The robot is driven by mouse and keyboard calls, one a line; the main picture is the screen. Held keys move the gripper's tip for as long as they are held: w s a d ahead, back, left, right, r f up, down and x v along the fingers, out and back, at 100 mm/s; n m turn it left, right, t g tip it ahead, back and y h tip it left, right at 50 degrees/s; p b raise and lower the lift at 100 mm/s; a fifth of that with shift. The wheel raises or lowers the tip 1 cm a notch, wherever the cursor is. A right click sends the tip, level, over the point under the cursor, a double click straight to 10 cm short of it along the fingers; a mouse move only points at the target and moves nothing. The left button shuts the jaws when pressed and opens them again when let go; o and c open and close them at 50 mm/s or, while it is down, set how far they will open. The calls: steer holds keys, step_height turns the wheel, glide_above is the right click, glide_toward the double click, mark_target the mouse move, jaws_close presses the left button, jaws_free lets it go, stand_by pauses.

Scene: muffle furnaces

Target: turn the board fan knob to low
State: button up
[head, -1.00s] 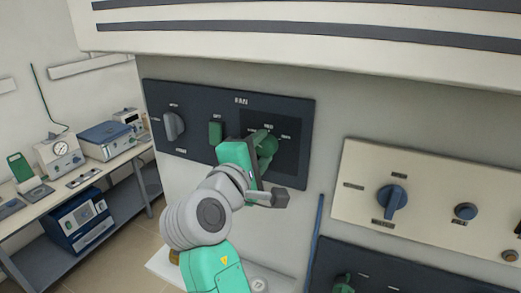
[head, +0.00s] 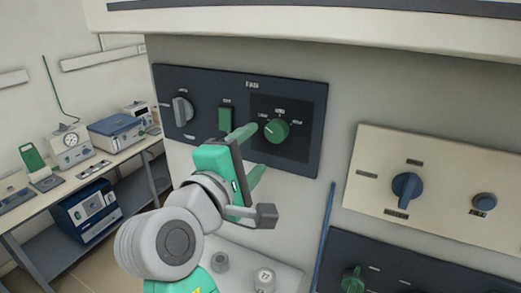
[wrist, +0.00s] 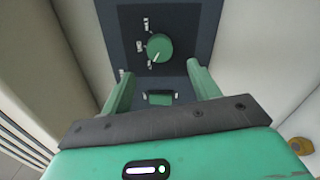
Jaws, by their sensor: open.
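The round green fan knob (head: 275,131) sits on a dark square plate in the dark panel and also shows in the wrist view (wrist: 159,47). Three small labels are around it, too small to read surely. In the wrist view its light pointer mark faces the lower-left label, which corresponds to the upper-left label in the head view. My gripper (head: 252,152) is open and empty, in front of the knob and to its lower left, apart from it. In the wrist view the fingertips (wrist: 160,70) are spread below the knob.
The same panel has a grey knob (head: 182,110) and a green rectangular switch (head: 225,119). A cream panel (head: 365,150) with a blue knob (head: 406,187) is at right. A lower dark panel has another green knob (head: 353,279). A bench with instruments (head: 117,133) stands at left.

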steer(key=shift+s, duration=0.1)
steer(key=s+d+r+m+t+y, duration=0.1)
steer(key=s+r+m+t+y, duration=0.3)
steer(key=s+m, duration=0.4)
steer(key=s+d+r+m+t+y, duration=0.2)
steer(key=s+r+m, duration=0.4)
steer(key=s, duration=0.7)
steer(key=m+t+y, duration=0.1)
steer(key=t, duration=0.1)
steer(key=shift+m+t+y, duration=0.3)
steer(key=shift+m+y, duration=0.1)
